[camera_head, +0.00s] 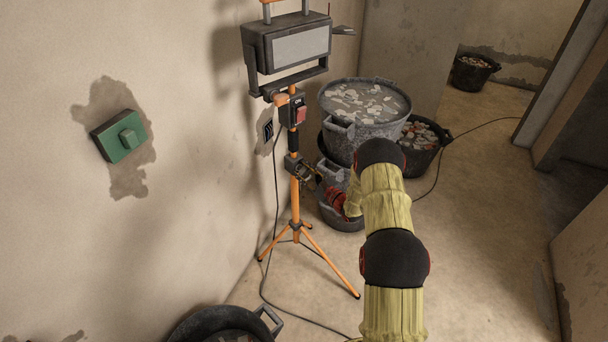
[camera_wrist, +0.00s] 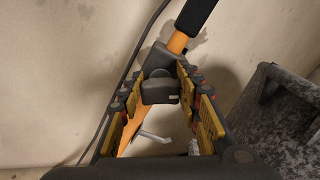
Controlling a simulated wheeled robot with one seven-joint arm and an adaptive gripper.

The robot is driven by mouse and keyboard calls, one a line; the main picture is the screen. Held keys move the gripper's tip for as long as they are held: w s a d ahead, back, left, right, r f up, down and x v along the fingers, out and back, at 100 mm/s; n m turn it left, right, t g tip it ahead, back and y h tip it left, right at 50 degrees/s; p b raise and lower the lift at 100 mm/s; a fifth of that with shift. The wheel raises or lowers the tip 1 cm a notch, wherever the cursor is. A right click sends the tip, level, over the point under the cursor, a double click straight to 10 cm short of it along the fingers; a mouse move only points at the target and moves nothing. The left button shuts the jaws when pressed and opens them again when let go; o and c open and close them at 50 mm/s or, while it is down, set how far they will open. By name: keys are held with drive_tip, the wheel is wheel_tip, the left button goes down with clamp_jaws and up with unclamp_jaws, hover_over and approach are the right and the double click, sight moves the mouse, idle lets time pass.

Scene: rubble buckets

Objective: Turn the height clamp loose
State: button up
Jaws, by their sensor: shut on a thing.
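The height clamp (camera_wrist: 158,88) is a dark collar with a knob on the orange pole of the work-light stand. In the wrist view its knob sits between my two yellow-padded fingers, and my gripper (camera_wrist: 158,100) is shut on it. In the head view the clamp (camera_head: 292,165) shows midway up the stand, with my gripper (camera_head: 310,174) at its right side. The stand (camera_head: 295,205) is upright on orange tripod legs. A grey lamp (camera_head: 287,48) is at its top. My arm hides part of the space right of the clamp.
Stacked grey buckets of rubble (camera_head: 365,108) stand close behind my gripper. A dark rubble bucket (camera_head: 424,140) is to their right. A black cable (camera_head: 275,190) hangs by the stand and runs along the floor. The right floor is clear.

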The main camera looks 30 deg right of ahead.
drive_tip(key=n+b, duration=0.1)
drive_tip(key=n, duration=0.1)
drive_tip(key=n+b, duration=0.1)
drive_tip(key=n, duration=0.1)
drive_tip(key=n+b, duration=0.1)
drive_tip(key=n, duration=0.1)
drive_tip(key=shift+s+a+f+n, duration=0.1)
drive_tip(key=shift+a+f+n, duration=0.1)
drive_tip(key=shift+f+n, duration=0.1)
drive_tip(key=n, duration=0.3)
drive_tip(key=shift+f+b, duration=0.1)
drive_tip(key=shift+b, duration=0.25)
drive_tip(key=shift+f+n, duration=0.15)
drive_tip(key=shift+n, duration=1.85)
drive_tip(key=shift+a, duration=0.1)
drive_tip(key=o, duration=1.2)
drive_tip(key=v, duration=1.2)
